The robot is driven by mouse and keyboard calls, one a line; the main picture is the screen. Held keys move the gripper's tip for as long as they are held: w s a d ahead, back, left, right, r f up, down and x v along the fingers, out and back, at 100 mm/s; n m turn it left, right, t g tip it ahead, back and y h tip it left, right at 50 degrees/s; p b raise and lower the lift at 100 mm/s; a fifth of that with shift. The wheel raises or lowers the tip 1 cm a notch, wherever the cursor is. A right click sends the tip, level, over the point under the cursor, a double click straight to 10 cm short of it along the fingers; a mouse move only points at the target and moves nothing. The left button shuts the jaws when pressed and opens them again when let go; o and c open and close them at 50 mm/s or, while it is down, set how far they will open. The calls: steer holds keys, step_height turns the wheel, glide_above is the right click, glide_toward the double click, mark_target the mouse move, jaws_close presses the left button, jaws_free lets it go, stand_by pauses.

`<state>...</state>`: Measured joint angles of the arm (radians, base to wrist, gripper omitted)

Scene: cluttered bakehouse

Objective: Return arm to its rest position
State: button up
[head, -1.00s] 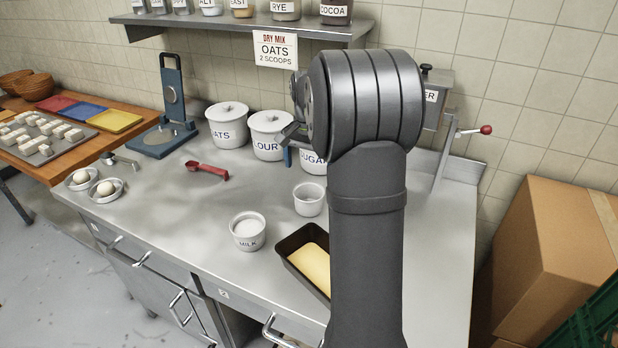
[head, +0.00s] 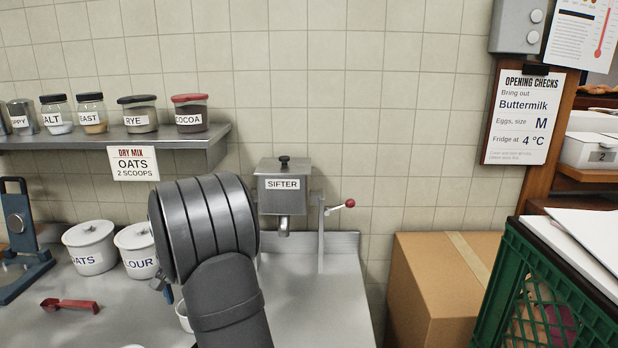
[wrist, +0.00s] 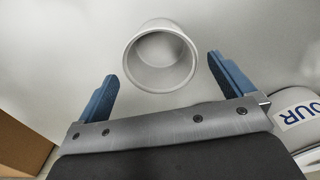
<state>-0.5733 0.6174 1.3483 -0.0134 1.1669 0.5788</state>
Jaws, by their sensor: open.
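My gripper (wrist: 162,68) shows in the wrist view with its two blue fingers wide apart and nothing held between them. A small white cup (wrist: 160,82) stands on the steel bench beyond the fingertips; it appears empty inside. In the head view my bent arm hides most of the gripper, and only a bit of blue finger (head: 168,293) shows at its left. The cup's edge (head: 183,316) shows there beside my arm, mostly hidden.
The flour canister (head: 135,240) and oats canister (head: 90,247) stand left of my arm, with a red scoop (head: 70,305) before them. The sifter (head: 283,195) and its crank are behind, to the right. A shelf (head: 110,140) holds jars. A cardboard box (head: 435,290) and green crate (head: 535,295) are at right.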

step_height(320, 180, down, 4)
steer(key=shift+f, duration=0.2)
steer(key=shift+r, duration=1.95)
